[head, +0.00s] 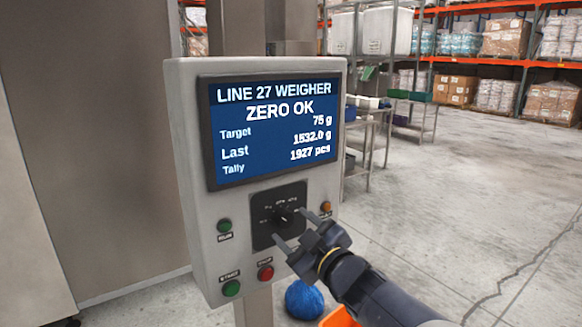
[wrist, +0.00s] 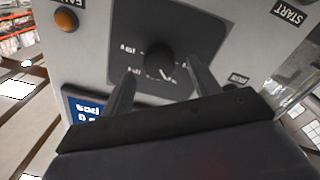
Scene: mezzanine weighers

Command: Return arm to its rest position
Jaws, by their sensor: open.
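My gripper (head: 278,243) is in front of the lower half of a grey control box. Its two fingers are spread apart with nothing between them. In the wrist view my gripper (wrist: 160,88) points at a black rotary knob (wrist: 159,60) on a dark square plate. The knob (head: 284,215) also shows in the head view, just beyond the fingertips; I cannot tell the exact gap. The box's screen (head: 270,130) reads "LINE 27 WEIGHER", "ZERO OK", target 75 g, last 1532.0 g, tally 1927 pcs.
Green buttons (head: 231,288), a red button (head: 265,272) and an orange one (head: 326,207) surround the knob plate. A blue ball-like object (head: 304,299) and an orange item (head: 340,318) lie below my arm. A wire cart (head: 365,140) and racks stand behind. The right floor is clear.

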